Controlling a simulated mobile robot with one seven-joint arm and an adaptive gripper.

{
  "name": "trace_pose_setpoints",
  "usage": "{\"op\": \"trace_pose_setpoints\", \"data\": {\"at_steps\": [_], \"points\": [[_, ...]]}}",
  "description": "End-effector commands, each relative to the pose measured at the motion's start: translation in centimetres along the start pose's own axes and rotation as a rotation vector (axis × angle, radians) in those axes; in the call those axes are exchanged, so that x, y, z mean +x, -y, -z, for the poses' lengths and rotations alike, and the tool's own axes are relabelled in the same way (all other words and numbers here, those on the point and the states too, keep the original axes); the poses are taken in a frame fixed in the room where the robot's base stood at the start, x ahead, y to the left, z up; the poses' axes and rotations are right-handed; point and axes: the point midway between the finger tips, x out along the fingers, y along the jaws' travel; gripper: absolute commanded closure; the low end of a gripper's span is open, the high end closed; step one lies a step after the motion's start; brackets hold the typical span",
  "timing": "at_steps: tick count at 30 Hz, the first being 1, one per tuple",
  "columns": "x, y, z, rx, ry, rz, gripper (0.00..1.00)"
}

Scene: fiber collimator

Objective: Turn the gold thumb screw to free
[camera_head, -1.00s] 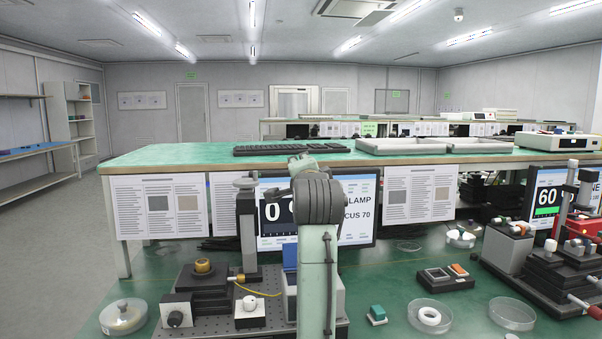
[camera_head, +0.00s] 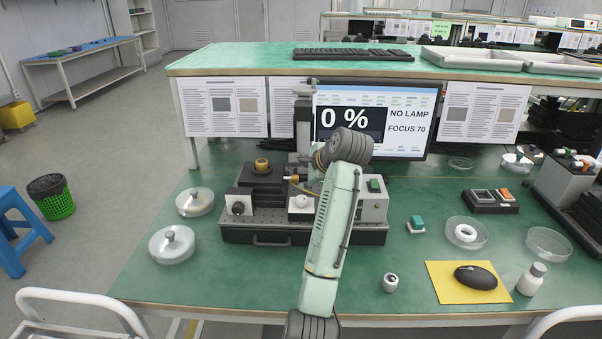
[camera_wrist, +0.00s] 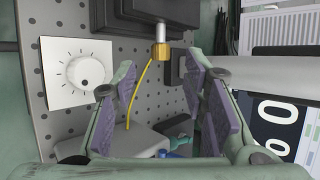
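A gold ring-shaped fitting (camera_wrist: 162,52) sits on a silver shaft at the top of the wrist view, with a yellow fiber running down from it. In the head view, a small gold fitting (camera_head: 292,178) with the yellow fiber shows beside the black stage (camera_head: 262,180), and a gold round knob (camera_head: 262,163) tops that stage. I cannot tell for sure which is the thumb screw. My gripper (camera_wrist: 158,70) is open, its purple-padded fingers apart and nothing between the tips. The gold fitting appears beyond the gap. In the head view my arm hides the gripper.
A white dial box (camera_wrist: 80,73) stands left on the perforated breadboard (camera_wrist: 70,125). A monitor (camera_head: 372,120) reads 0 %, NO LAMP and FOCUS 70.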

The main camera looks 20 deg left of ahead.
Motion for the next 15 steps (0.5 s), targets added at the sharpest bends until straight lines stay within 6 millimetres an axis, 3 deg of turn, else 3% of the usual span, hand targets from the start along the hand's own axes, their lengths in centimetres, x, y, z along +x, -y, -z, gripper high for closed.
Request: {"op": "trace_pose_setpoints", "data": {"at_steps": [6, 15], "points": [[3.3, 0.1, -0.1, -0.001, 0.000, -0.002, 0.60], [4.6, 0.1, 0.1, -0.001, -0.002, 0.002, 0.60]]}}
